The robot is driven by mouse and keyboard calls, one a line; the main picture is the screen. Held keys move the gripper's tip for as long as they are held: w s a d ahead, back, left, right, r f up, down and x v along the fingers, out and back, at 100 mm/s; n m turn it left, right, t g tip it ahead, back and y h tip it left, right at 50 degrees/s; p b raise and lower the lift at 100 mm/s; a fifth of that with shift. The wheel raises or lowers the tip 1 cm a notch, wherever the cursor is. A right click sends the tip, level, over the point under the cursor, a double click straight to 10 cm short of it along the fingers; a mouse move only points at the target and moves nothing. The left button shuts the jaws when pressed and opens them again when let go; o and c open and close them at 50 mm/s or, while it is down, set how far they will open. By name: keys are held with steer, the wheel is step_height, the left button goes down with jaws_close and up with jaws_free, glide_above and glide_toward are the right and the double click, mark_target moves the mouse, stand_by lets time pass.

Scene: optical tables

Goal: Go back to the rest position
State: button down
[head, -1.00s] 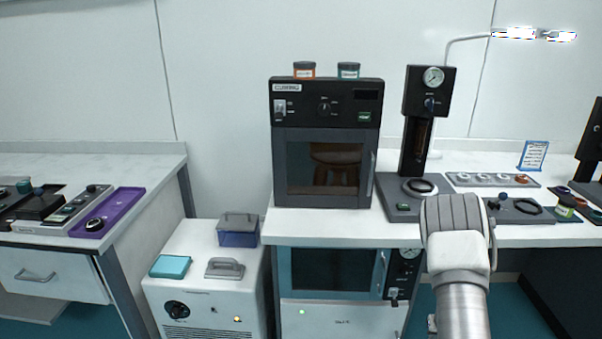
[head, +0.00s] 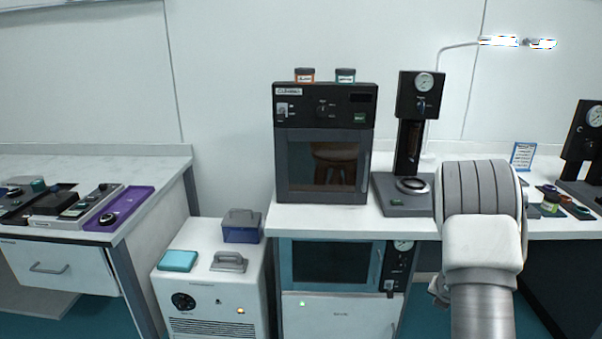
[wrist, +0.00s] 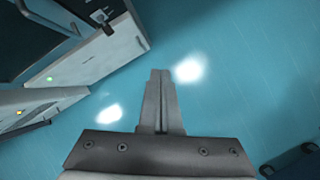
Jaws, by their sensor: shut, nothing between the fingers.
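My gripper (wrist: 160,78) shows in the wrist view with its two fingers together and nothing between them. It hangs over the bare teal floor (wrist: 235,60), with the cabinet fronts to its upper left and apart from it. In the head view my arm rises in front of the right bench, and its bend hides part of the bench top. My fingers do not show clearly in the head view.
A curing oven (head: 322,145) and a gauge press (head: 412,150) stand on the bench (head: 300,217). A white floor unit (head: 210,300) stands left of it, then another bench with a purple tray (head: 125,208). Floor under my gripper is clear.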

step_height(320, 180, up, 13)
steer(key=a+m+t+h, duration=0.1)
steer(key=m+h, duration=0.1)
steer(key=m, duration=0.4)
steer(key=s+a+r+m, duration=0.5)
steer(key=s+r+m, duration=0.3)
steer(key=r+m, duration=0.3)
steer(key=s+a+r+m+y, duration=0.25)
steer(key=s+a+m, duration=0.35)
steer(key=s+a, duration=0.45)
steer(key=s+a+r+m+y, duration=0.2)
steer(key=s+a+r+m, duration=0.35)
steer(key=s, duration=0.75)
step_height(320, 180, up, 10)
steer(key=p, duration=1.2)
steer(key=shift+w+a+r+g, duration=0.2)
steer(key=shift+w+a+g, duration=0.1)
steer(key=shift+w+a, duration=0.1)
steer(key=shift+d, duration=0.1)
